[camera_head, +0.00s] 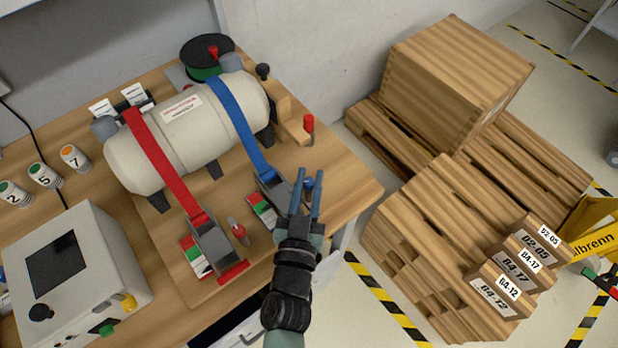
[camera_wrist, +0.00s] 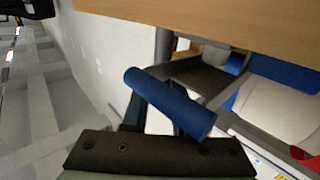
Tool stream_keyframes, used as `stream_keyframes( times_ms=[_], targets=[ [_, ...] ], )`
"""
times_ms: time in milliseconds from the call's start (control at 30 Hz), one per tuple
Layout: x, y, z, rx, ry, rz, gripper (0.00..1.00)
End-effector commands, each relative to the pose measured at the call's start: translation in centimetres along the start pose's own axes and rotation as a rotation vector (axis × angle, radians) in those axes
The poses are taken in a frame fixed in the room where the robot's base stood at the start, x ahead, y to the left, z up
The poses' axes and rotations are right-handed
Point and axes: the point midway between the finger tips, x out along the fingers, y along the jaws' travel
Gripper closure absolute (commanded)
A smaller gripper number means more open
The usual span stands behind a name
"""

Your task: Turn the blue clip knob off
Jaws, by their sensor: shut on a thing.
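The blue clip (camera_head: 270,187) is a grey metal buckle at the lower end of the blue strap, on the bench board. Its blue knob (camera_head: 309,184) shows between my fingers; in the wrist view it is a blue bar (camera_wrist: 170,102) on a dark lever (camera_wrist: 207,76). My gripper (camera_head: 308,177) reaches in from below and is shut on the blue knob. A red and green marker plate (camera_head: 262,209) lies beside the clip. My fingers hide part of the clip.
A white tank (camera_head: 190,128) lies under red and blue straps. The red clip (camera_head: 212,245) and a small red-topped lever (camera_head: 238,231) stand left of my gripper. A grey device (camera_head: 75,275) is at lower left. Pallets (camera_head: 430,240) with boxes fill the floor at right.

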Motion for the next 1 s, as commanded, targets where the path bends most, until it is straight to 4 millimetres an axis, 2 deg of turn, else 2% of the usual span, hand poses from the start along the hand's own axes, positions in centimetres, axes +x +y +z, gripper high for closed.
stream_keyframes(
  times_ms=[67, 100, 233, 533, 667, 767, 1000],
  targets=[
    [0.0, 0.0, 0.1, 0.0, -0.001, 0.0, 1.0],
    [0.0, 0.0, 0.1, 0.0, -0.001, 0.0, 0.66],
    [0.0, 0.0, 0.1, 0.0, -0.001, 0.0, 0.44],
    [-0.1, 0.0, 0.1, 0.0, -0.001, 0.0, 0.44],
    [-0.9, -0.1, 0.2, 0.001, -0.002, -0.001, 0.44],
    [-2.2, -0.1, 0.3, 0.001, -0.004, -0.001, 0.44],
    [-6.9, -0.1, 0.4, 0.001, -0.005, -0.002, 0.44]
  ],
)
